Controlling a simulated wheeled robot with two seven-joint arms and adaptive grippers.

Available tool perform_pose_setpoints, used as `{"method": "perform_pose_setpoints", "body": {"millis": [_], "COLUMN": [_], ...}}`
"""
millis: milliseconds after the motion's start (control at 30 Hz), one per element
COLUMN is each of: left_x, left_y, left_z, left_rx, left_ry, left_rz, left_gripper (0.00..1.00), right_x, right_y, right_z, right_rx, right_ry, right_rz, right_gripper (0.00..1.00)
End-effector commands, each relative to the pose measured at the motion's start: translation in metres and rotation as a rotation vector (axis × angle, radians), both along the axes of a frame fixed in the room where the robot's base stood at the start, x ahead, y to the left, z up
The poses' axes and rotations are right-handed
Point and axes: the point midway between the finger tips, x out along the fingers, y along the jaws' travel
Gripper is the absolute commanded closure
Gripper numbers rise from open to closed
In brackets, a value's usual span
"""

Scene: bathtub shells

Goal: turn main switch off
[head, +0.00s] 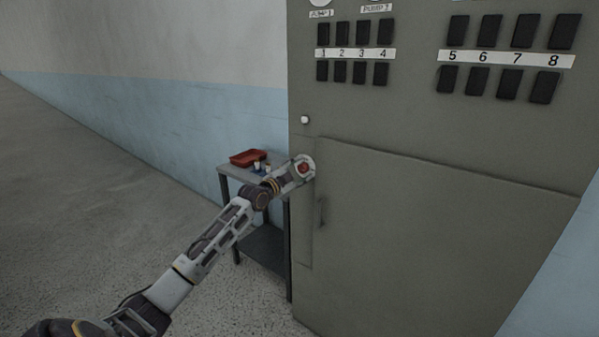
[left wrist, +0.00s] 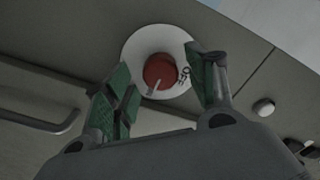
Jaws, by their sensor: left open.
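The main switch (left wrist: 160,72) is a red round knob on a white round plate, set in the grey-green cabinet (head: 420,130). In the left wrist view it lies between the fingers of my left gripper (left wrist: 165,90), which is open with a green-padded finger on each side. The knob has a pale pointer mark, and the word OFF shows on the plate to its right. In the head view the switch (head: 304,168) is at the cabinet's left edge, with my left gripper (head: 294,171) right at it. Whether the fingers touch the knob cannot be told. My right gripper is not in view.
A small dark table (head: 228,171) with a red tray (head: 248,158) stands left of the cabinet, behind my arm. Rows of black numbered switches (head: 355,55) sit higher on the cabinet. A white button (head: 305,119) is above the knob. A cabinet handle (head: 321,212) is below. Floor at left is clear.

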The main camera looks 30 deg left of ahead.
Motion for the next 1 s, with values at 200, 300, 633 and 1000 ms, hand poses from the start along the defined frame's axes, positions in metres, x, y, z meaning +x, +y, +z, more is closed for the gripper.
{"method": "perform_pose_setpoints", "body": {"millis": [200, 300, 633, 1000], "left_x": [0.0053, 0.0057, 0.0056, 0.0055], "left_y": [-0.0005, -0.0005, -0.0005, -0.0007], "left_z": [0.0003, 0.0002, 0.0003, 0.0002], "left_rx": [-0.001, -0.001, 0.0, -0.003], "left_ry": [0.0, 0.0, 0.0, 0.001], "left_rz": [0.0, 0.0, 0.0, -0.001], "left_gripper": [0.44, 0.44, 0.6, 0.9], "right_x": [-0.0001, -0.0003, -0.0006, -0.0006], "right_y": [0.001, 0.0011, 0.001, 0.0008], "right_z": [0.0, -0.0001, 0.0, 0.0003], "right_rx": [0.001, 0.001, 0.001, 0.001], "right_ry": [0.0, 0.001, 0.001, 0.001], "right_rz": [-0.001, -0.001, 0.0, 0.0], "right_gripper": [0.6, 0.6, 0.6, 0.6]}}
